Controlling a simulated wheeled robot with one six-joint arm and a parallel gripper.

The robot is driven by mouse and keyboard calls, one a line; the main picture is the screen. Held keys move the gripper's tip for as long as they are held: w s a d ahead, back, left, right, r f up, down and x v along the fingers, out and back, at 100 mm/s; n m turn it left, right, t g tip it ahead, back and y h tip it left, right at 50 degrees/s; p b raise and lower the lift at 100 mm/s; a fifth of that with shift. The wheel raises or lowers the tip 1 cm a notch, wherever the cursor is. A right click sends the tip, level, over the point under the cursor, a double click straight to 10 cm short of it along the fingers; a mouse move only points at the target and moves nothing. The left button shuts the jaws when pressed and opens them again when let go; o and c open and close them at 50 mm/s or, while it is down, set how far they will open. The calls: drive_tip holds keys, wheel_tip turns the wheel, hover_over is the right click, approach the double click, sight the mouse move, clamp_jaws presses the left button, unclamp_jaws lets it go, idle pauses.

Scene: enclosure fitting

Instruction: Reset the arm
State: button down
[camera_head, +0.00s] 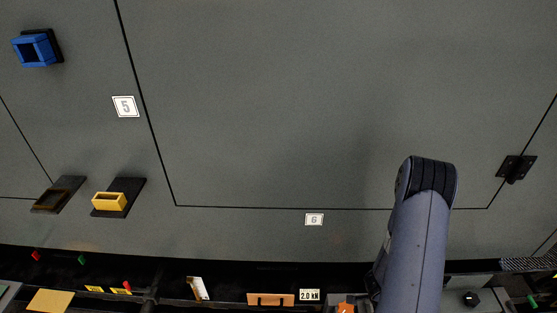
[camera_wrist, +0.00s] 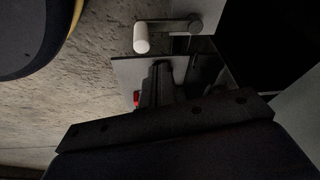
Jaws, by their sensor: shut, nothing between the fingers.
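My arm (camera_head: 415,230) rises at the lower right of the head view, its rounded dark joint in front of the grey panel. My gripper is not visible in the head view. In the wrist view, the dark gripper (camera_wrist: 158,84) reaches out past a dark bar with holes. Its fingers are together with nothing seen between them. The picture there is dim, so the fingertips are hard to make out.
A grey panel (camera_head: 270,110) with labels fills the head view. A blue square frame (camera_head: 37,49), a yellow block (camera_head: 109,202) and a dark hinge (camera_head: 515,168) are on it. The wrist view shows a white cylindrical handle (camera_wrist: 141,38) near the gripper and a small red part (camera_wrist: 136,98).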

drive_tip(key=w+d+f+n+t+y+b, duration=0.2)
drive_tip(key=w+d+n+b, duration=0.3)
drive_tip(key=n+b, duration=0.8)
drive_tip(key=shift+w+d+n+t+y+b, duration=0.25)
drive_tip(key=shift+w+n+t+y+b, duration=0.15)
drive_tip(key=shift+w+n+y, duration=0.3)
drive_tip(key=shift+w, duration=0.1)
idle(0.4)
